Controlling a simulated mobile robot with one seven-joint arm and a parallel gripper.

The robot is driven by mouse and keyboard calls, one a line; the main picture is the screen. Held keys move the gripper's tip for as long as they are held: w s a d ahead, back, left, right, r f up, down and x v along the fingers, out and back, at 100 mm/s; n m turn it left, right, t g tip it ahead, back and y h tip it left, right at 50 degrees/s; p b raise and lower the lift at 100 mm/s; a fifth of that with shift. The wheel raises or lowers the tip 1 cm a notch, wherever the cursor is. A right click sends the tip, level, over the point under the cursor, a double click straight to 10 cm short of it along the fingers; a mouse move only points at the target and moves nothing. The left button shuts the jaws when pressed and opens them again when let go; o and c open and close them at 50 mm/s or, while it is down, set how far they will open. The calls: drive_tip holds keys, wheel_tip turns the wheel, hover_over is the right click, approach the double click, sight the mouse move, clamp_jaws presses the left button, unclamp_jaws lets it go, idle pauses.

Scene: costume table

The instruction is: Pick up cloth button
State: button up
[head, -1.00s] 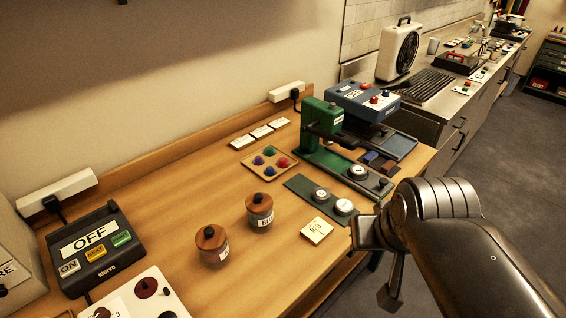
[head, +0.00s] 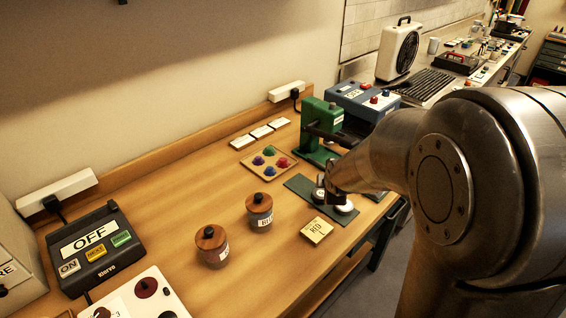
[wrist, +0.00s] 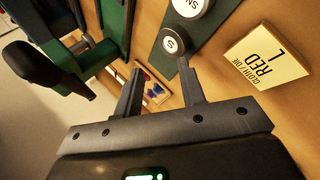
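Several coloured domed buttons, purple, green, blue and red, sit in a small wooden tray (head: 247,156); I cannot tell which is the cloth button. The tray (wrist: 161,97) also shows between my fingers in the wrist view, partly hidden by them. My gripper (wrist: 160,70) is open with nothing between its fingertips. In the head view my gripper (head: 335,183) hangs over the dark green strip (head: 301,185) with its silver round dies, right of the tray. A die marked S (wrist: 172,42) is close ahead of the fingers in the wrist view.
The green press (head: 312,127) stands behind my gripper; its lever knob (wrist: 30,65) is at left in the wrist view. A yellow card reading RED L (head: 317,231) lies in front. Two wood-lidded jars (head: 260,211) (head: 212,246) stand left. Bare wood lies left of the tray.

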sight(283, 161)
drive_tip(key=w+a+f+n+t, duration=0.1)
drive_tip(key=w+n, duration=0.1)
drive_tip(key=n, duration=0.1)
drive_tip(key=w+a+f+n, duration=0.2)
drive_tip(key=w+n, duration=0.1)
drive_tip(key=w+a+f+n+t, duration=0.1)
drive_tip(key=w+n, duration=0.1)
drive_tip(key=n, duration=0.2)
drive_tip(key=shift+w+a+f+t+h, duration=0.3)
drive_tip(key=shift+a+f, duration=0.05)
drive_tip(key=shift+f, duration=0.05)
drive_tip(key=w+a+n, duration=0.1)
drive_tip(key=a+n, duration=0.1)
drive_tip(key=n, duration=0.1)
drive_tip(key=w+a+n+t+y, duration=0.1)
drive_tip(key=a+n, duration=0.1)
drive_tip(key=n, duration=0.1)
drive_tip(key=w+a+n+t, duration=0.1)
drive_tip(key=a+n, duration=0.2)
drive_tip(key=shift+w+f+n+y, duration=0.15)
drive_tip(key=shift+w+n+y, duration=0.15)
drive_tip(key=shift+w+y, duration=0.1)
drive_tip(key=shift+w+f+t, duration=0.1)
drive_tip(key=shift+w+t, duration=0.2)
drive_tip(key=shift+w, duration=0.05)
drive_tip(key=x, duration=1)
drive_tip(key=shift+f, duration=0.1)
drive_tip(key=shift+c, duration=0.5)
drive_tip(key=c, duration=0.5)
